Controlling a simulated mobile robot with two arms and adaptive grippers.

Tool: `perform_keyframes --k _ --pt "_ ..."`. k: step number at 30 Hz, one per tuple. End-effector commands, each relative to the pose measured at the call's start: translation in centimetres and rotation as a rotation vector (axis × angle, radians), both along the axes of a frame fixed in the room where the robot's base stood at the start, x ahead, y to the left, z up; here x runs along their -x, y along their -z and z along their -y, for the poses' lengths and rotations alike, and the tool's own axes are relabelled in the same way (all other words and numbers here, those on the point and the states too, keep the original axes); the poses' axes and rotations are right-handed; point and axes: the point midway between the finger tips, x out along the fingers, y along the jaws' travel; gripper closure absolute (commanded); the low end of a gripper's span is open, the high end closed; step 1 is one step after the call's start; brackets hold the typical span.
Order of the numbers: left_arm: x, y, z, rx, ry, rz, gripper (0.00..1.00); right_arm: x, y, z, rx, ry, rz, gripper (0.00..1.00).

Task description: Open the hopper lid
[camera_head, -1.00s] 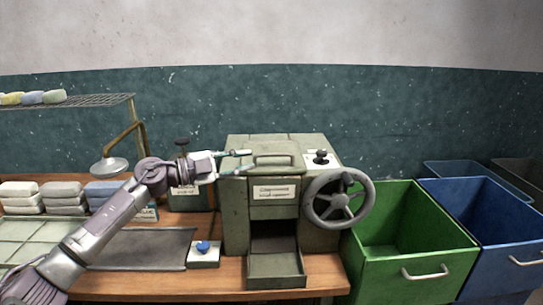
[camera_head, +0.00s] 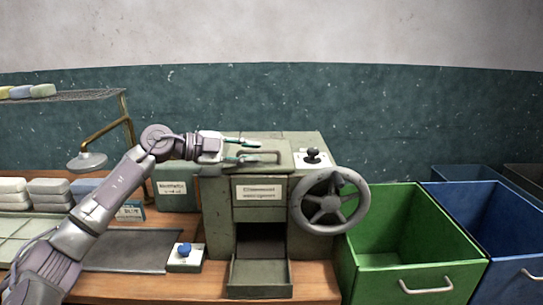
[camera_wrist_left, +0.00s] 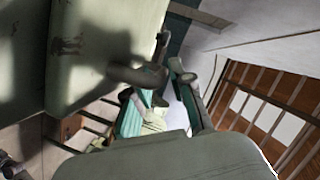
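The grey-green machine (camera_head: 219,205) stands on the wooden bench. Its hopper lid (camera_head: 290,147) lies flat and shut on top, with a bar handle (camera_head: 277,154) at its front. My left gripper (camera_head: 256,150) reaches in from the left at the handle, its two teal-padded fingers apart. In the left wrist view, the fingers (camera_wrist_left: 160,100) are spread, and the dark handle (camera_wrist_left: 135,75) lies close to them. I cannot tell whether they touch it. My right gripper is not in view.
A handwheel (camera_head: 329,201) sticks out at the machine's right front, below a black knob (camera_head: 312,155). An open tray (camera_head: 261,276) is at the front. Green (camera_head: 420,277) and blue bins (camera_head: 510,232) stand right.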

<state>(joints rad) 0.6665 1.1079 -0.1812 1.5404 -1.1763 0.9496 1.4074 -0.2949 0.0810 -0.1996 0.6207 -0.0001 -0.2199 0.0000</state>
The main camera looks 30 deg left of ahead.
Motion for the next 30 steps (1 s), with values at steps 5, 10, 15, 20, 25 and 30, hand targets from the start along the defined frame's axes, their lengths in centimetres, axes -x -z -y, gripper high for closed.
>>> perform_keyframes --k 5,10,15,20,25,30 --pt "-0.07 0.37 0.4 0.0 -0.005 0.0 0.77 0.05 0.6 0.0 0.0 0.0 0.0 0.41" --pt "-0.09 0.35 0.5 0.001 -0.006 0.001 0.77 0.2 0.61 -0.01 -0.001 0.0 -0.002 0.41" --pt "-0.09 0.35 0.5 0.0 -0.005 0.0 0.79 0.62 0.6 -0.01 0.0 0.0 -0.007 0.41" --pt "-0.09 0.38 0.5 0.0 -0.005 0.0 1.0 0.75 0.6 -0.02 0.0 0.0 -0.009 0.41" --pt "-0.09 0.38 0.49 0.0 -0.005 0.0 1.0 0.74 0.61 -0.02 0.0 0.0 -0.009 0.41" --pt "-0.1 0.35 0.49 0.001 -0.005 0.0 1.0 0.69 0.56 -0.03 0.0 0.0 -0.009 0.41"
